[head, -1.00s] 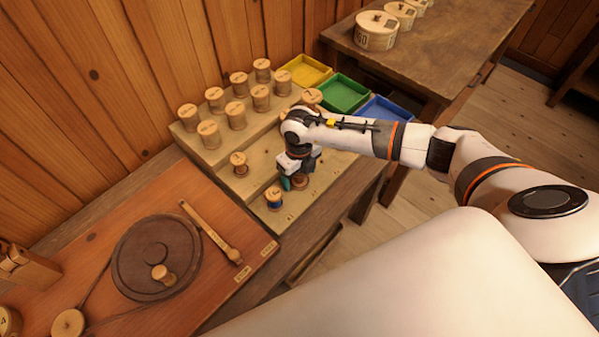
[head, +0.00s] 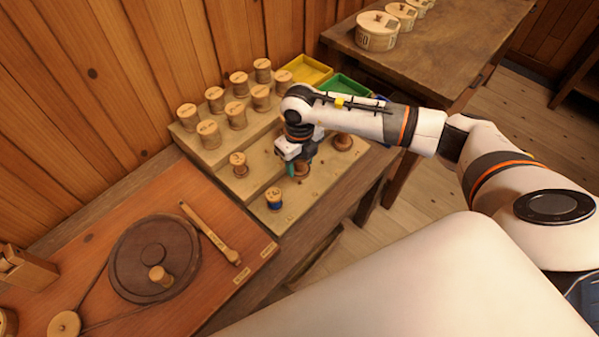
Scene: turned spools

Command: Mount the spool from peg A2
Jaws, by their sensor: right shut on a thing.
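My right gripper (head: 296,167) hangs over the lower step of the wooden spool rack (head: 318,181), its fingers pointing down. It is shut on a spool (head: 302,170), which shows only in part beside the teal finger. I cannot tell whether the spool still touches the rack, and I cannot read the peg labels. A spool with blue thread (head: 274,199) stands at the front left of the gripper. Another spool (head: 238,164) stands to its left, and one (head: 343,141) to its right. A dark round wheel (head: 126,259) with a small wooden knob or spool (head: 159,276) lies at the lower left. My left gripper is out of view.
Several spools (head: 237,115) stand on the upper steps. Yellow (head: 305,70) and green (head: 345,86) trays lie behind my right arm. A wooden lever (head: 211,233) lies beside the wheel. Round boxes (head: 377,31) stand on the back table.

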